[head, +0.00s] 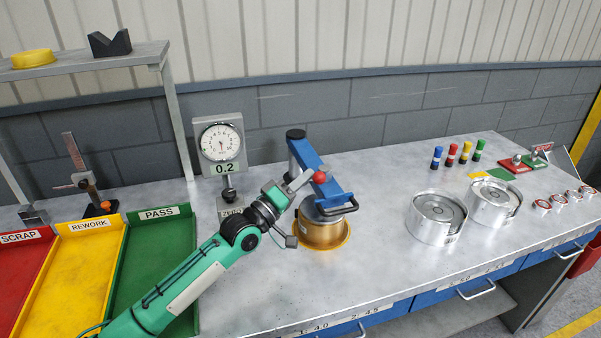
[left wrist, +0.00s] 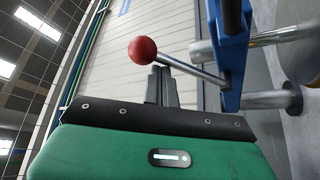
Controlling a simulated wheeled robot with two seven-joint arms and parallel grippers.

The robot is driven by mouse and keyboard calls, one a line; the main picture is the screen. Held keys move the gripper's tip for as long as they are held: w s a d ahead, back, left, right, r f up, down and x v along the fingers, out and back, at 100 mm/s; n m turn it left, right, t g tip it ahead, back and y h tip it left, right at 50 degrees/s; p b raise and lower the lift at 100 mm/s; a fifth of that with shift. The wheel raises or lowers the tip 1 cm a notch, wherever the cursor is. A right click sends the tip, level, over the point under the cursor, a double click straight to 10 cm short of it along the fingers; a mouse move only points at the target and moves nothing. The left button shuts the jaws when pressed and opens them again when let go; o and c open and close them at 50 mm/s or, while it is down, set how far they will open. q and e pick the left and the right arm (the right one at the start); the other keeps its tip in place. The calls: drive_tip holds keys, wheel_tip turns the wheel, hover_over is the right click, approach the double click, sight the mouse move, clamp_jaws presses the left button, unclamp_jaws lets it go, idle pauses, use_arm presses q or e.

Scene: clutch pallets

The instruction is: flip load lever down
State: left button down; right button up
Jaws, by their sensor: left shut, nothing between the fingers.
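The load lever is a metal rod with a red ball knob (head: 319,177) on the blue press (head: 318,174). In the left wrist view, the red ball (left wrist: 142,50) is close to my fingers, and its rod (left wrist: 190,69) runs right to the blue frame (left wrist: 234,60). My left gripper (head: 304,179) is shut and empty beside the knob. Its fingers also show in the left wrist view (left wrist: 161,82), just below the rod; whether they touch it I cannot tell. A brass-coloured cylinder (head: 321,234) stands under the press. My right gripper is out of view.
A dial gauge (head: 221,142) marked 0.2 stands left of the press. Red, yellow and green trays (head: 157,215) are at the left. Two round metal dishes (head: 436,221) and several coloured pegs (head: 451,154) are at the right. The front middle of the bench (head: 300,285) is clear.

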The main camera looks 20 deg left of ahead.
use_arm(q)
drive_tip(key=shift+s+d+f+b, duration=0.2)
drive_tip(key=shift+s+f, duration=0.05)
drive_tip(key=shift+f, duration=0.4)
drive_tip(key=shift+s+d+f+b, duration=0.15)
drive_tip(key=shift+s+d+f, duration=0.1)
drive_tip(key=shift+f, duration=0.35)
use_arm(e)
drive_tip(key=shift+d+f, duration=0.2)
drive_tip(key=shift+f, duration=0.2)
use_arm(q)
drive_tip(key=shift+f, duration=0.2)
drive_tip(key=shift+r, duration=0.1)
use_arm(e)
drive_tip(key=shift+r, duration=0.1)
